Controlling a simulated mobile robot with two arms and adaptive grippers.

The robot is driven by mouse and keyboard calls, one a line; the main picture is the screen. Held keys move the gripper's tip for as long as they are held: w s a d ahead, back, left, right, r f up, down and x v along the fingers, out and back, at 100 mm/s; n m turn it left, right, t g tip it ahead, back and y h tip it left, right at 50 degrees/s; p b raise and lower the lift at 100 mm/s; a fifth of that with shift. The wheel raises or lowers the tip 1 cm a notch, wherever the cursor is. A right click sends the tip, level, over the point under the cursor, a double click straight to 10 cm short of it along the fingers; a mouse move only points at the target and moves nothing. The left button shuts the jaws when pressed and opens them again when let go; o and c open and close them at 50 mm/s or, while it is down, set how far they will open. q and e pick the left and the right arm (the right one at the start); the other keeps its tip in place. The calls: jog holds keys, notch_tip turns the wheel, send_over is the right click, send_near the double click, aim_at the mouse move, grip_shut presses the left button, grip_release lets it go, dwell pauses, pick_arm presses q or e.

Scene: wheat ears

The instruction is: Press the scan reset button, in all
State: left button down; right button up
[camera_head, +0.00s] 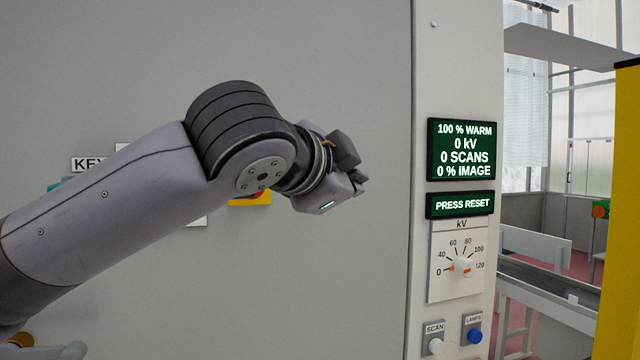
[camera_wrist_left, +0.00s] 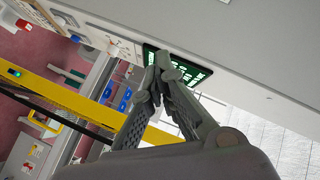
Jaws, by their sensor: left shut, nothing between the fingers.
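The grey cabinet's right-hand column (camera_head: 455,60) carries the controls. A white button marked SCAN (camera_head: 435,346) and a blue button marked LAMPS (camera_head: 475,336) sit low on it. A smaller display (camera_head: 460,204) reads PRESS RESET. I see no button labelled reset. My left gripper (camera_head: 352,164) is shut and empty, left of the displays in the head view. In the left wrist view its fingertips (camera_wrist_left: 158,70) overlap the display (camera_wrist_left: 185,68). My right gripper is not in view.
My left arm hides part of the cabinet front, including most of a yellow plate (camera_head: 250,202) and labels. A kV dial (camera_head: 461,266) sits between the displays and buttons. A yellow post (camera_head: 622,200) and white rails (camera_head: 545,310) stand at right.

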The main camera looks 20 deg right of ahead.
pick_arm(q)
jog(key=w+p, duration=0.5)
jog(key=w, duration=0.3)
jog(key=shift+w+a, duration=0.15)
jog(key=shift+w, duration=0.25)
jog(key=shift+p, duration=0.3)
dwell(0.9)
jog(key=shift+w+p, duration=0.4)
jog(key=shift+p, duration=0.1)
